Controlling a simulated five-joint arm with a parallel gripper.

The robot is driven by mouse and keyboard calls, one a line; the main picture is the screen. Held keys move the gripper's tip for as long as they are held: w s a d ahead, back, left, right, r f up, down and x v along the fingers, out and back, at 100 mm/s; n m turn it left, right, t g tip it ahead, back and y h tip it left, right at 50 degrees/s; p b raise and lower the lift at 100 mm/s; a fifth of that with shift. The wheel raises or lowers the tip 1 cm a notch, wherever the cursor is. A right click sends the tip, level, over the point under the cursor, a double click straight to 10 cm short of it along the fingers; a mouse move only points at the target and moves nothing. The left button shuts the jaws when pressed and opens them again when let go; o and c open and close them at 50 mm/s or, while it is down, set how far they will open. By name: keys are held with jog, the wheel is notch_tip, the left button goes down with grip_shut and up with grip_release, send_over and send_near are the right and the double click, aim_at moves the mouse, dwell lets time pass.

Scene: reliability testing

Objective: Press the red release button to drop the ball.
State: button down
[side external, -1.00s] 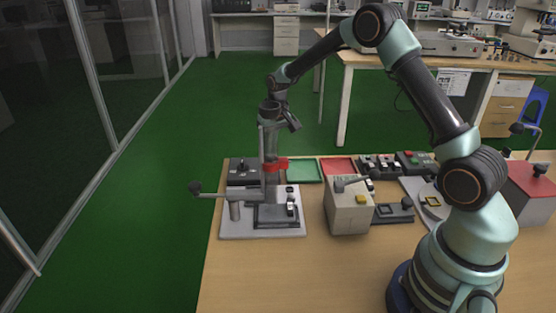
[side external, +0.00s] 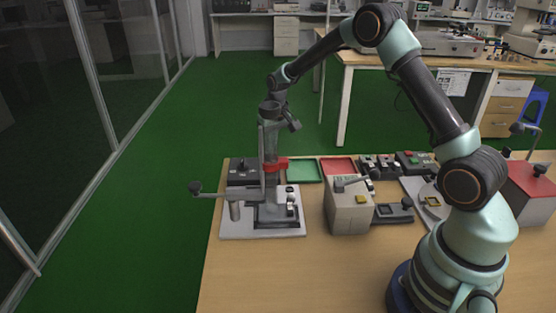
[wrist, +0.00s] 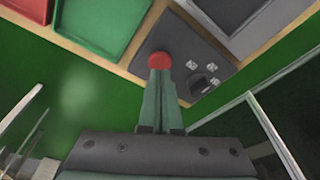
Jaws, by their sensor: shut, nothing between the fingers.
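The red release button (wrist: 159,60) is a round cap at the edge of a dark control box (wrist: 195,62). In the wrist view my gripper (wrist: 160,72) is shut and empty, its fingertips right at the button and overlapping its near edge. I cannot tell how far the button is pressed. In the side view my gripper (side external: 271,148) points down behind the drop stand, partly hidden by it, and the button cannot be made out. The drop stand has a clear tube and a red part (side external: 279,164). I cannot clearly make out the ball.
The stand's pale base plate (side external: 232,228) lies at the table's left edge. A green tray (side external: 304,171) and a red tray (side external: 338,166) lie behind. A beige box (side external: 348,212) with a lever stands right of the stand. The table's front is clear.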

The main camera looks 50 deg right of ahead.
jog(key=shift+f, duration=0.1)
dwell(0.3)
jog(key=shift+f, duration=0.35)
jog(key=shift+f, duration=0.65)
dwell(1.0)
jog(key=shift+r, duration=3.55)
